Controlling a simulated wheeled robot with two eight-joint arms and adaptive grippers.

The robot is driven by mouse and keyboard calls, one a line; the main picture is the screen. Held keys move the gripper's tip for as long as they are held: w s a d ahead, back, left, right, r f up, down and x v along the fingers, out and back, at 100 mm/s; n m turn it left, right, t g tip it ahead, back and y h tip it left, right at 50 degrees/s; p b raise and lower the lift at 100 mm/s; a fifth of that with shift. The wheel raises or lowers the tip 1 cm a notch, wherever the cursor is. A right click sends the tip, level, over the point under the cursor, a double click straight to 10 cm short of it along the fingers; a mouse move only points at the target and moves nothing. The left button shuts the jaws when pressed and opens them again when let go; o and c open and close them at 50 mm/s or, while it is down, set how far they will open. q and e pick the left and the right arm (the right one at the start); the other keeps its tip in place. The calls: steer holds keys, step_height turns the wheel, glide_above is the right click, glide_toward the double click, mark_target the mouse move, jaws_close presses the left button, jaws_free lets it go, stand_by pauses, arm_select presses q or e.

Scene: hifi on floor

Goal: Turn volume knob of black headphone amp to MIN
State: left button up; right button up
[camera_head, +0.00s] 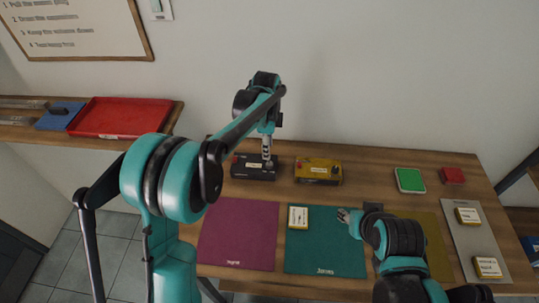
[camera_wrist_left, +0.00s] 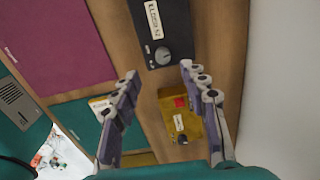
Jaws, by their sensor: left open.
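The black headphone amp (camera_head: 240,172) sits at the back of the wooden table, left of a yellow box (camera_head: 325,165). In the left wrist view the amp (camera_wrist_left: 150,12) shows a white label and a round grey knob (camera_wrist_left: 162,54); I cannot read its pointer setting. My left gripper (camera_head: 267,158) reaches down over the amp and hides part of its top. Its two fingers (camera_wrist_left: 160,74) are apart and empty, with the knob ahead between the tips; I see no clear contact. My right gripper (camera_head: 346,215) is low over the teal mat's right side; its opening is unclear.
The yellow box (camera_wrist_left: 183,117) has a red button and a knob, close to the left fingers. A magenta mat (camera_head: 238,230), a teal mat (camera_head: 310,255) and an olive mat line the front. Green (camera_head: 410,180) and red (camera_head: 452,175) items lie at right.

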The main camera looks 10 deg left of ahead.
mark_target(269, 164)
arm_select(q)
steer(key=shift+w+d+f+m, duration=0.3)
steer(key=shift+d+f+m, duration=0.1)
steer(key=shift+f, duration=0.15)
step_height(269, 164, down, 8)
steer(key=shift+a+r+b, duration=0.1)
steer(key=shift+r+b, duration=0.15)
steer(key=shift+b, duration=0.3)
jaws_close()
